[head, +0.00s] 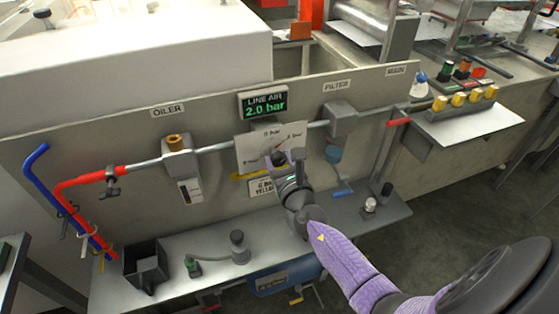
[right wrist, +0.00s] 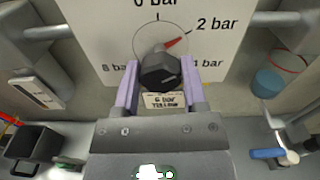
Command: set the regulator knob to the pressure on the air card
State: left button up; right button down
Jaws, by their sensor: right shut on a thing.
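The black regulator knob (right wrist: 160,72) sits in front of a white dial plate (right wrist: 95,30), which also shows in the head view (head: 246,141). My right gripper (head: 289,158) is shut on the knob, one purple finger on each side. A red pointer (right wrist: 174,42) points up and right, at the 2 bar mark. The 0 bar mark is at the top, 8 bar at lower left. The air card (right wrist: 166,101) below the knob reads 6 bar, yellow; my gripper partly covers it. The line air display (head: 264,104) reads 2.0 bar. My left gripper is out of view.
The oiler (head: 178,157) is left of the dial and the filter (head: 341,118) right, both on the grey pipe. A shelf below holds a dark open box (head: 146,266) and small fittings. Red and blue pipes (head: 75,185) stand at left.

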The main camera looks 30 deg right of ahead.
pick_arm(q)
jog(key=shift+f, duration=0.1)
pick_arm(e)
jog(key=shift+m, duration=0.3)
jog(key=m+b, duration=0.1)
jog(key=m, duration=0.2)
jog(key=shift+f, duration=0.1)
jog(key=m, duration=0.2)
jog(key=shift+m+b, duration=0.3)
jog(key=shift+b, duration=0.05)
jog(key=m, duration=0.3)
jog(key=shift+m+b, duration=0.35)
jog(key=shift+m, duration=0.05)
jog(key=m, duration=0.2)
jog(key=shift+m, duration=0.3)
jog(key=m, duration=0.5)
jog(key=shift+d, duration=0.1)
jog(key=m, duration=0.4)
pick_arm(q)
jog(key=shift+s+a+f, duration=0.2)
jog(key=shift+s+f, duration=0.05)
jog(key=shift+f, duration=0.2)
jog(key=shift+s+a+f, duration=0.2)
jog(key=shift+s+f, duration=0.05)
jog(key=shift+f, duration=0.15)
pick_arm(e)
jog(key=shift+f+m, duration=0.1)
jog(key=shift+m, duration=0.8)
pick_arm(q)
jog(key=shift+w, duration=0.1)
